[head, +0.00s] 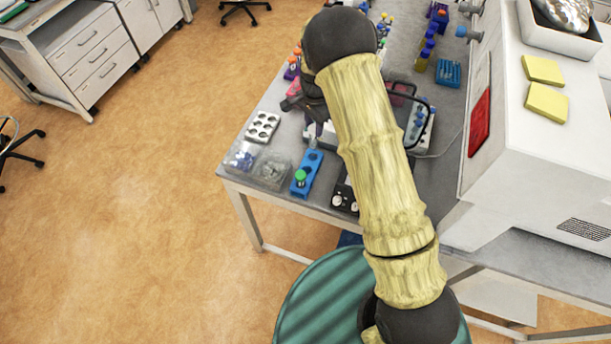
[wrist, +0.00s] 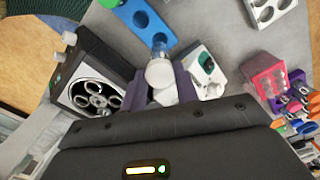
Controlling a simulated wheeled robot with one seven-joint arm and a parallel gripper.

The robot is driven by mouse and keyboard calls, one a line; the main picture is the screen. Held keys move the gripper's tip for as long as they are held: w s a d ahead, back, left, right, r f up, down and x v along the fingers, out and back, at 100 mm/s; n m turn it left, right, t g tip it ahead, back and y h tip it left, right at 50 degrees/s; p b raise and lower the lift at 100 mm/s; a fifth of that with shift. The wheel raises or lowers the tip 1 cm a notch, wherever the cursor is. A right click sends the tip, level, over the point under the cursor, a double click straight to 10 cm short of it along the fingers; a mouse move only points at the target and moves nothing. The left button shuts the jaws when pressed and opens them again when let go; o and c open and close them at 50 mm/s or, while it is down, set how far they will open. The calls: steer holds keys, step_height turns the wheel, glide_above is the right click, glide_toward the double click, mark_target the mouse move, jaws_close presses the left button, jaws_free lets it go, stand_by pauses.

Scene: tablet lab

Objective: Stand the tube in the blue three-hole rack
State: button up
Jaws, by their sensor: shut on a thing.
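The blue three-hole rack (head: 313,163) stands near the table's front edge in the head view. A green-capped tube (head: 300,176) stands in its nearest hole. In the wrist view the rack (wrist: 128,14) shows at the top, with open holes. My gripper (wrist: 161,88) is shut on a clear tube with a white cap (wrist: 159,72). The tube's far end overlaps the rack's end in that view; I cannot tell whether it is above the hole or inside it. In the head view my gripper (head: 314,138) is just behind the rack, partly hidden by my arm.
A white six-hole rack (head: 263,126) and clear trays (head: 271,169) lie left of the blue rack. A dark device with a round rotor (wrist: 95,95) stands close by. A white block (wrist: 207,72) and a pink box (wrist: 266,80) are on the other side in the wrist view.

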mark_target(314, 143)
steer(key=shift+f+b, duration=0.9)
steer(key=shift+f, duration=0.95)
steer(key=shift+f, duration=0.15)
steer(key=shift+f+b, duration=0.35)
steer(key=shift+f+b, duration=1.35)
steer(key=shift+f, duration=0.8)
steer(key=o, duration=1)
steer(key=shift+c, duration=0.2)
steer(key=shift+r, duration=0.1)
